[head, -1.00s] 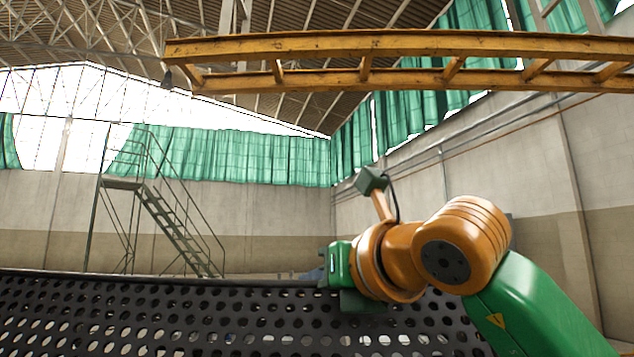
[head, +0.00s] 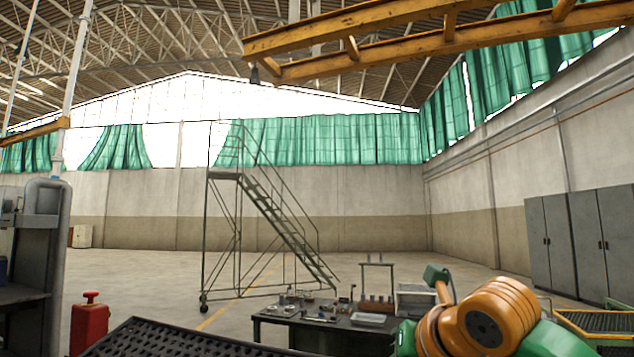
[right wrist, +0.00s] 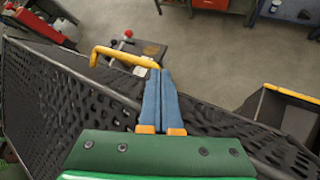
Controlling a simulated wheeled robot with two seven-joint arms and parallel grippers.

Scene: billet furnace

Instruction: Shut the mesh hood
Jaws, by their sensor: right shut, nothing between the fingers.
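The mesh hood (head: 165,342) is a dark panel full of round holes. In the head view only its upper corner shows at the bottom left. In the right wrist view the mesh (right wrist: 60,100) runs from the left side across to the lower right. A yellow bar handle (right wrist: 122,57) stands at its far edge. My right gripper (right wrist: 158,75) has its two blue fingers pressed together with nothing between them. Its fingertips overlap the handle's right end in the picture; I cannot tell whether they touch. My left gripper is not in view.
A dark workbench (head: 300,330) with small parts stands beyond the hood. A red canister (head: 90,322) is at the left, with a rolling staircase (head: 265,215) farther back. Grey cabinets (head: 580,240) line the right wall. Open floor lies around the staircase.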

